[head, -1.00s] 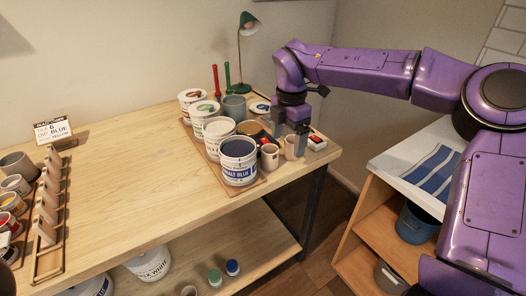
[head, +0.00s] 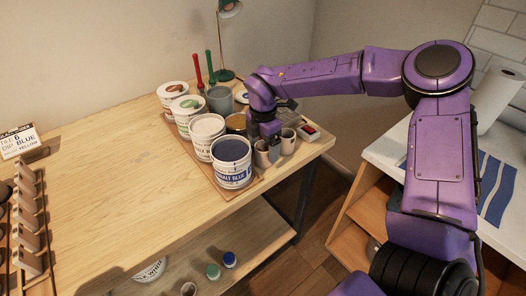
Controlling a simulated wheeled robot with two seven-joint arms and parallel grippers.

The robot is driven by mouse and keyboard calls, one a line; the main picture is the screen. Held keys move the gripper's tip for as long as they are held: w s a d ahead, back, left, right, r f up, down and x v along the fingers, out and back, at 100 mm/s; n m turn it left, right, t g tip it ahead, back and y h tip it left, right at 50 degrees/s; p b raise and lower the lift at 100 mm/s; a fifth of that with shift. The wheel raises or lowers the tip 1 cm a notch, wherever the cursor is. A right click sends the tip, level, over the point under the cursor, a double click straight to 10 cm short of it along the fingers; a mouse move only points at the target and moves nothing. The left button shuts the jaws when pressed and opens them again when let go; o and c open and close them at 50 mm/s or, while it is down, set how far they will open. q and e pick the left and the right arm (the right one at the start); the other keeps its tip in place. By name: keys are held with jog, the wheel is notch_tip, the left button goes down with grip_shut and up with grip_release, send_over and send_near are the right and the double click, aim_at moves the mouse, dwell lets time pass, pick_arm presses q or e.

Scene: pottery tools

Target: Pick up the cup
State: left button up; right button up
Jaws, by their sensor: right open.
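Two small beige cups stand at the right end of the table, near the front edge. The left cup (head: 262,157) is beside the blue paint bucket, and the right cup (head: 289,145) is a little behind and to its right. My right gripper (head: 270,147) points down at the left cup and is open. Its fingers are close to that cup's rim and partly cover it; I cannot tell whether they touch it or straddle its wall. My left gripper is out of view.
The blue paint bucket (head: 232,165) stands close to the left cup, with several white buckets in a row behind it. A small box with a red top (head: 308,131) lies right of the cups. The table's left-middle is clear.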

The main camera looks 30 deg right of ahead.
jog(key=shift+s+f, duration=0.1)
jog(key=shift+f, duration=0.4)
jog(key=c, duration=1.2)
